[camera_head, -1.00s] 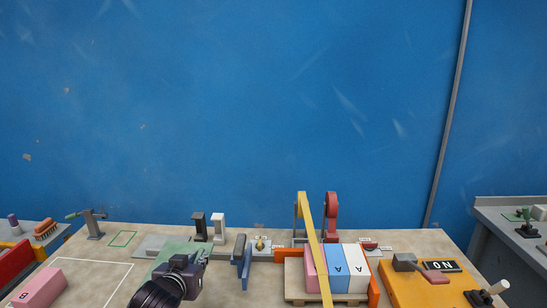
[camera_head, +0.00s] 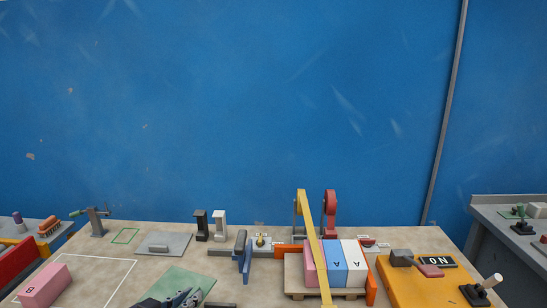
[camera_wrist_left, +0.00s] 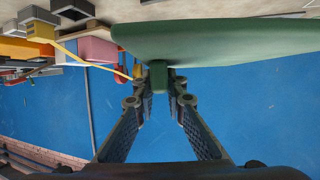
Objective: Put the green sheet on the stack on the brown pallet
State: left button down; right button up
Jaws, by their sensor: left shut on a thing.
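The green sheet (camera_head: 188,281) is at the bottom of the head view, left of centre, partly hidden by my left gripper (camera_head: 180,298). In the left wrist view, the green sheet (camera_wrist_left: 230,40) spans the upper right. My left gripper (camera_wrist_left: 160,97) is shut on the small green block handle (camera_wrist_left: 158,75) under it. The brown pallet (camera_head: 325,294) stands to the right in the head view. It carries pink (camera_head: 309,265), blue (camera_head: 331,262) and white (camera_head: 354,260) blocks side by side. My right gripper is not in view.
A yellow bar (camera_head: 312,235) slants across the front of the blocks. A blue upright part (camera_head: 246,262) stands between the sheet and the pallet. A grey plate with a handle (camera_head: 165,244) lies behind the sheet. A pink block (camera_head: 44,286) is at left, an orange board (camera_head: 415,285) at right.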

pick_arm(q)
jog(key=s+r+m+g+h, duration=0.2)
jog(key=s+r+m+h, duration=0.1)
jog(key=s, duration=0.6)
jog(key=s+d+r+m+g+h, duration=0.1)
jog(key=s+r+m+g+h, duration=0.1)
jog(key=s, duration=0.7)
jog(key=shift+r+m+g+h, duration=0.45)
jog(key=shift+m+h, duration=0.25)
jog(key=shift+m, duration=0.4)
